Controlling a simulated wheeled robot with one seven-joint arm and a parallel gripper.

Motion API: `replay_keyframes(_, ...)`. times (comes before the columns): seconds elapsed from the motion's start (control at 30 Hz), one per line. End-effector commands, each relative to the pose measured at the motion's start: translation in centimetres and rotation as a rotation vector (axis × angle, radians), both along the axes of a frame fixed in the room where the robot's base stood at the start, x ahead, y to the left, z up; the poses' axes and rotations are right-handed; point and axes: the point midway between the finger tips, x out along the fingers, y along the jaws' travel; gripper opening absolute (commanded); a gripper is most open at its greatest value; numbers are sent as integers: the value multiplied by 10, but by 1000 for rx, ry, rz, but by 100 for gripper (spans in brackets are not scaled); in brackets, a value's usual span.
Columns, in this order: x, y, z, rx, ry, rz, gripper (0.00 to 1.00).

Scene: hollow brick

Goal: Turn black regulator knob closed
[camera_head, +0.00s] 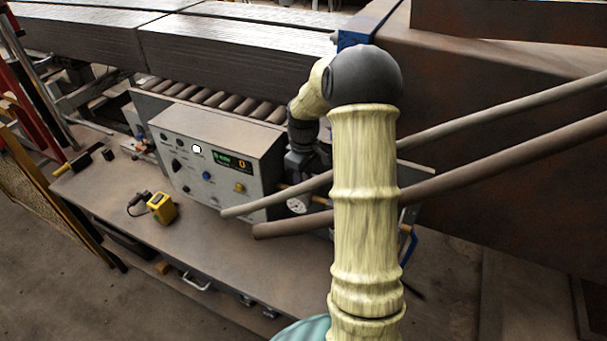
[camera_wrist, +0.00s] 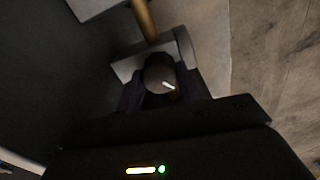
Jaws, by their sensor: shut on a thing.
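The black regulator knob (camera_wrist: 158,74) shows in the wrist view as a dark round cap with a short white pointer line slanting down to the right. My gripper (camera_wrist: 161,90) is shut on the knob, one dark finger on either side. A pale regulator body (camera_wrist: 124,68) lies just behind the knob, with a brass pipe (camera_wrist: 145,20) running up from it. In the head view my gripper (camera_head: 299,166) points down beside the right end of the control box. There the arm and gripper hide the knob. A round dial gauge (camera_head: 298,205) shows below the gripper.
A grey control box (camera_head: 213,156) with knobs, buttons and a green display stands on the brown bench (camera_head: 120,205). A yellow device (camera_head: 161,208) lies on the bench in front. Two long rusty bars (camera_head: 480,128) cross behind my arm. The bench's left front is mostly clear.

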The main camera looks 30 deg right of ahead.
Motion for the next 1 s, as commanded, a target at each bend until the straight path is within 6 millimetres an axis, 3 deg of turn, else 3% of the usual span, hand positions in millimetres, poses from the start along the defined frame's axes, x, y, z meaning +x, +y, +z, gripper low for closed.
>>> replay_keyframes(0.7, 2, 0, 5, -2, -6, 671, 14)
replay_keyframes(1.0, 2, 0, 4, -4, -6, 862, 14)
